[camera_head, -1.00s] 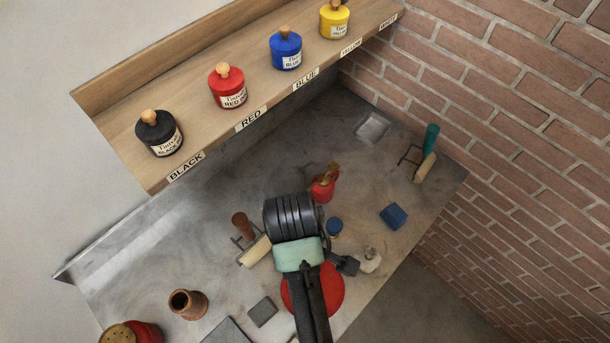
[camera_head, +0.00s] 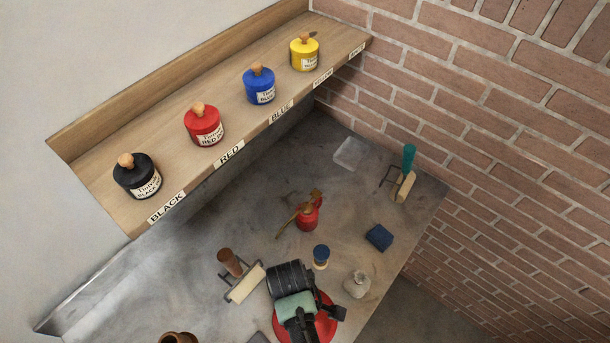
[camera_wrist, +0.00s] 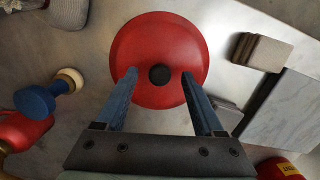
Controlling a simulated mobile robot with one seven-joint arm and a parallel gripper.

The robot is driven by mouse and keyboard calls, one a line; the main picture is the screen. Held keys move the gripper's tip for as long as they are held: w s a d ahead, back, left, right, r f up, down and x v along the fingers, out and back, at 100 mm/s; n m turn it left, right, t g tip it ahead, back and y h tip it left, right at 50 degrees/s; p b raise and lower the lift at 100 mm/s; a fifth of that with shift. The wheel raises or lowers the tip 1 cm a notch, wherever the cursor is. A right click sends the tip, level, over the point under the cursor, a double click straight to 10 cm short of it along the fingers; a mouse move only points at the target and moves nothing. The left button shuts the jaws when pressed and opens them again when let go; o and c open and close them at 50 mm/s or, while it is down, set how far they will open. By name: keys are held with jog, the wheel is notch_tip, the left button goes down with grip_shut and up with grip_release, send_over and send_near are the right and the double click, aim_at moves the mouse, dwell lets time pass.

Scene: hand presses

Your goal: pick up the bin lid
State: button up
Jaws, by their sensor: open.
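The bin lid is the round red disc (camera_wrist: 160,32) with a small black knob (camera_wrist: 160,74) at its middle in the wrist view. In the head view the red lid (camera_head: 324,330) shows at the bottom, partly hidden by my arm. My gripper (camera_wrist: 159,76) is open and empty over the lid. Its two blue-grey fingers stand on either side of the knob, apart from it. I cannot tell the exact height of the fingertips over the lid.
A red can (camera_head: 307,217) and blue block (camera_head: 379,237) lie farther back. Ink tins (camera_head: 204,124) line the shelf (camera_head: 95,190). A brick wall (camera_head: 520,150) bounds the right.

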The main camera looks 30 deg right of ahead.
jog(key=shift+f, duration=0.4)
grip_shut()
